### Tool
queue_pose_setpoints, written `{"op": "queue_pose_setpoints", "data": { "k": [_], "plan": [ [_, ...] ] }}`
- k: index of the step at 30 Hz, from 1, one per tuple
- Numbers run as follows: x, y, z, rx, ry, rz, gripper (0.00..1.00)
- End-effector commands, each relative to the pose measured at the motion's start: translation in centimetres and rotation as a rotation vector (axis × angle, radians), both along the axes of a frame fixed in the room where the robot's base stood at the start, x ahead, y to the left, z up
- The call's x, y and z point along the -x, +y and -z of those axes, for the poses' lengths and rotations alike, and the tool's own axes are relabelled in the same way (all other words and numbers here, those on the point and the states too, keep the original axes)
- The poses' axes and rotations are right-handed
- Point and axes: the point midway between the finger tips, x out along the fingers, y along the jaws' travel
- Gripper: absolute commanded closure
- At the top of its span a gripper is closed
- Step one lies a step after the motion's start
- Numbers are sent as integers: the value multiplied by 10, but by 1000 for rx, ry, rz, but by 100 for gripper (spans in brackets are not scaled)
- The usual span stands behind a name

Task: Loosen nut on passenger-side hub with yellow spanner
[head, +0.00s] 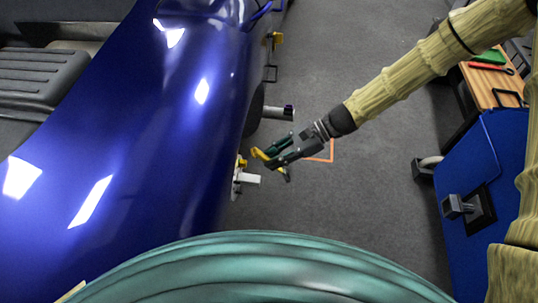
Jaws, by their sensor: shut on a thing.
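My gripper (269,156) is shut on the yellow spanner (259,153), just right of the blue car's side. Part of the spanner shows at the fingertips, and a darker yellow end hangs below them; the fingers hide the rest. A hub fitting with a pale plate (237,183) and a light post (250,179) stands at the car's side, just below and left of the spanner. A small yellow part (242,163) shows at its top. I cannot make out the nut, or whether the spanner touches the fitting.
The blue car body (150,130) fills the left. A grey cylinder (278,112) sticks out from the car beyond my gripper. A blue cabinet (490,190) and a wooden-topped bench (490,85) with tools stand at right. Grey floor between is clear, with an orange marking (331,150).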

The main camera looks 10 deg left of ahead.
Motion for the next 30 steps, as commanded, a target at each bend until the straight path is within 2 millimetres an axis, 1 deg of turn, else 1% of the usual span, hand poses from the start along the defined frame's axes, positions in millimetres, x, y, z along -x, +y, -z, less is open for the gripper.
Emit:
{"op": "queue_pose_setpoints", "data": {
  "k": [1, 8, 12, 22, 30],
  "plan": [
    [-2, 3, 14, -33, 15, 30, 100],
    [-16, 19, 30, -163, 65, 150, 100],
    [-26, 25, 38, -238, 85, 219, 100],
    [-55, 30, 53, -385, 107, 356, 100],
    [-73, 27, 55, -453, 108, 420, 100]
  ]
}}
